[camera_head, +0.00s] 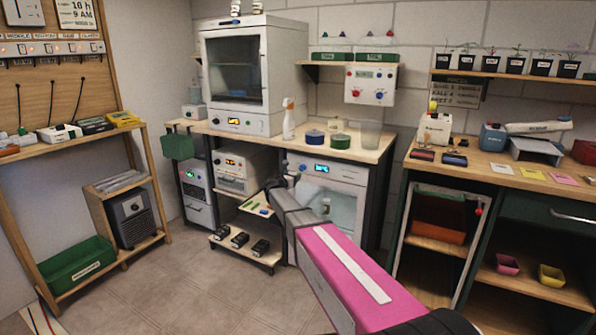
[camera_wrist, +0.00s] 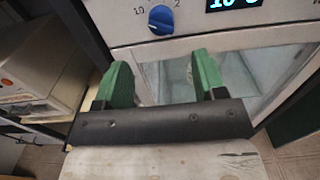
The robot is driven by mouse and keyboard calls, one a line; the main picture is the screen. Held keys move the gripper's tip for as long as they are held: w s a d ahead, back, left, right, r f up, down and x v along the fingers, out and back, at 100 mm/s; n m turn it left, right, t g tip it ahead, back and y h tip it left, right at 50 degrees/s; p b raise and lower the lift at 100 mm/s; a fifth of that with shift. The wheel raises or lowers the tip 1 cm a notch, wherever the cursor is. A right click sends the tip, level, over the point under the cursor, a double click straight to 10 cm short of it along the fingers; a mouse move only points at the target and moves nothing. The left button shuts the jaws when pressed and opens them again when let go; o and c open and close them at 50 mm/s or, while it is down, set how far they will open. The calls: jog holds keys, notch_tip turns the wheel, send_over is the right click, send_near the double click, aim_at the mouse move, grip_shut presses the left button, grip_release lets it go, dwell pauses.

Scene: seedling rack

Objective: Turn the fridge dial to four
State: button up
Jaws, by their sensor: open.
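The fridge (camera_head: 353,178) is a white appliance with a glass door and a lit blue display, under the bench. Its blue dial (camera_wrist: 161,19) is at the top of the wrist view, with "10" printed to its left and "2" to its right. A four is not seen, and the dial's exact pointing is hard to read. My gripper (camera_wrist: 160,66) has green fingers spread apart with nothing between them. The dial appears just beyond the fingertips, between them in the picture, apart from both. In the head view my arm partly covers the fridge's left side.
Another white appliance (camera_wrist: 40,65) stands left of the fridge. The fridge display (camera_wrist: 235,3) is cut off at the top. The bench (camera_head: 350,150) overhangs the fridge. A low shelf (camera_head: 245,256) with black items stands at lower left; the floor (camera_head: 185,290) before it is clear.

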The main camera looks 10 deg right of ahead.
aim_at(301, 169)
jog(key=x, duration=0.9)
jog(key=shift+w+d, duration=0.1)
jog(key=shift+d, duration=0.05)
jog(key=c, duration=0.9)
